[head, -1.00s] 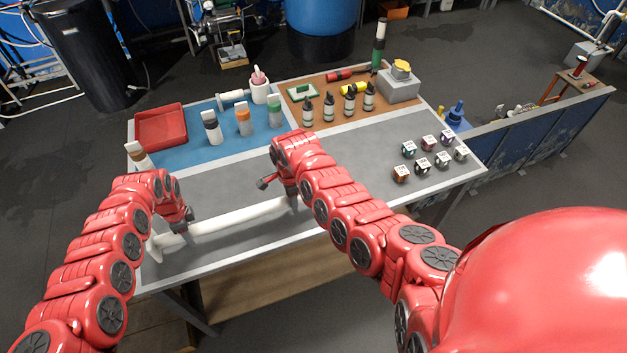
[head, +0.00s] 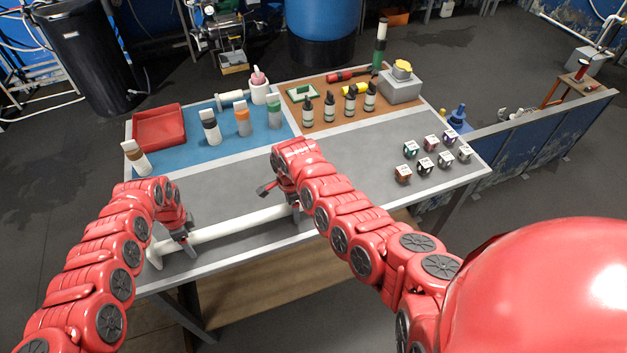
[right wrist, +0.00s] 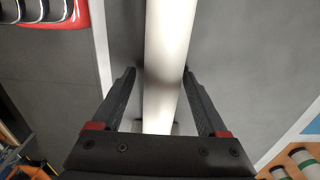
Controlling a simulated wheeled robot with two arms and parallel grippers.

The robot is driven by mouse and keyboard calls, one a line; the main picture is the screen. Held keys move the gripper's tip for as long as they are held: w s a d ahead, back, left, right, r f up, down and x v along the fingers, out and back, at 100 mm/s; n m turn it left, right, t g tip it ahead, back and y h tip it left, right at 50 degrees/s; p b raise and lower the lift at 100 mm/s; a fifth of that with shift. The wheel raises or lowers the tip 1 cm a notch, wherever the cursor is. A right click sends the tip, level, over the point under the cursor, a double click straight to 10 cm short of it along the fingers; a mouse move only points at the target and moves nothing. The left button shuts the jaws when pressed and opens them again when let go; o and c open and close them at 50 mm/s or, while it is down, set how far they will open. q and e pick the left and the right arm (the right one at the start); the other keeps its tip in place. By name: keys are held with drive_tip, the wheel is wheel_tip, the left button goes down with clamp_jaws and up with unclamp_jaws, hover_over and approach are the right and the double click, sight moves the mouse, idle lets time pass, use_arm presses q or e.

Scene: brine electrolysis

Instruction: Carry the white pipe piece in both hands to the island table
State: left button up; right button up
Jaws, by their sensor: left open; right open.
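The white pipe piece (head: 235,226) lies lengthwise along the front of the grey table top (head: 225,195), with a bent left end. My left gripper (head: 186,243) is open and low at the pipe near its left end; whether its fingers straddle the pipe is hard to tell. My right gripper (head: 294,212) is at the pipe's right end, partly hidden by its own arm. In the right wrist view, the right gripper's (right wrist: 158,78) fingers are open, one on each side of the pipe (right wrist: 168,40), with a gap visible beside it.
A red tray (head: 160,128) and several bottles stand on the blue mat (head: 183,150) at the back left. Dark bottles and a grey box (head: 400,88) stand on the brown mat (head: 330,118). Small labelled cubes (head: 425,165) sit at the right. The middle grey strip is clear.

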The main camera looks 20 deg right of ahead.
use_arm(q)
drive_tip(key=shift+w+r, duration=0.15)
drive_tip(key=shift+r, duration=0.25)
wheel_tip(320, 180, up, 11)
drive_tip(key=shift+s+r, duration=0.1)
drive_tip(key=shift+s, duration=0.1)
use_arm(e)
drive_tip(key=shift+w+r, duration=0.1)
drive_tip(key=shift+r, duration=0.4)
wheel_tip(320, 180, up, 11)
drive_tip(key=shift+f, duration=0.1)
